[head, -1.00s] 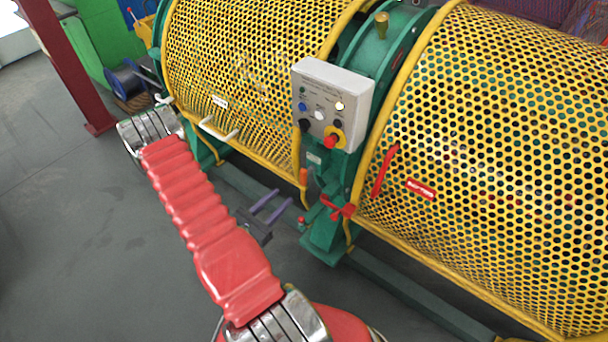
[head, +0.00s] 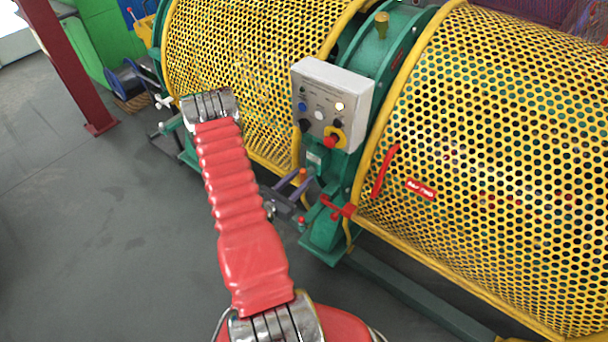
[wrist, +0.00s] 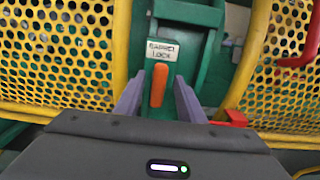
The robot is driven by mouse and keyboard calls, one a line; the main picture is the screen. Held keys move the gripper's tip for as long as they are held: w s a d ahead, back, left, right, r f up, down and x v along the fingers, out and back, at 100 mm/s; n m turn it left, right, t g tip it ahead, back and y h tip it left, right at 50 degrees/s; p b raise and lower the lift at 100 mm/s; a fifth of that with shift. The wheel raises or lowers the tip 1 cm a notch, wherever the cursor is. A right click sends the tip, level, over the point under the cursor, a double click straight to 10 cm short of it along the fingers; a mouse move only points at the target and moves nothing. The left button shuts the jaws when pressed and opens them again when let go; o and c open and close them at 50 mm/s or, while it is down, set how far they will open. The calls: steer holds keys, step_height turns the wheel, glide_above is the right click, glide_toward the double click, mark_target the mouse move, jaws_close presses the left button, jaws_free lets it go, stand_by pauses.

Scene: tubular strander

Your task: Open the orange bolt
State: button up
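The orange bolt (wrist: 159,85) is a short upright bar on the green frame, just under a label reading "BARREL LOCK" (wrist: 163,50) in the wrist view. In the head view only a small orange bit of it (head: 303,172) shows by my fingers. My gripper (wrist: 160,77) is open, its two purple fingers pointing at the frame, one on each side of the bolt in the wrist view. I cannot tell whether the tips reach as deep as the bolt, and no contact shows. My gripper (head: 302,180) is low in front of the green stand in the head view.
Yellow mesh guards (head: 480,150) flank the green frame. A grey control box (head: 330,105) hangs above the bolt. A red handle (head: 338,207) sticks out close right of my gripper, and a red lever (head: 384,170) is on the right guard.

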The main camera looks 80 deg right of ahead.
steer(key=shift+x, duration=1.2)
jaws_close()
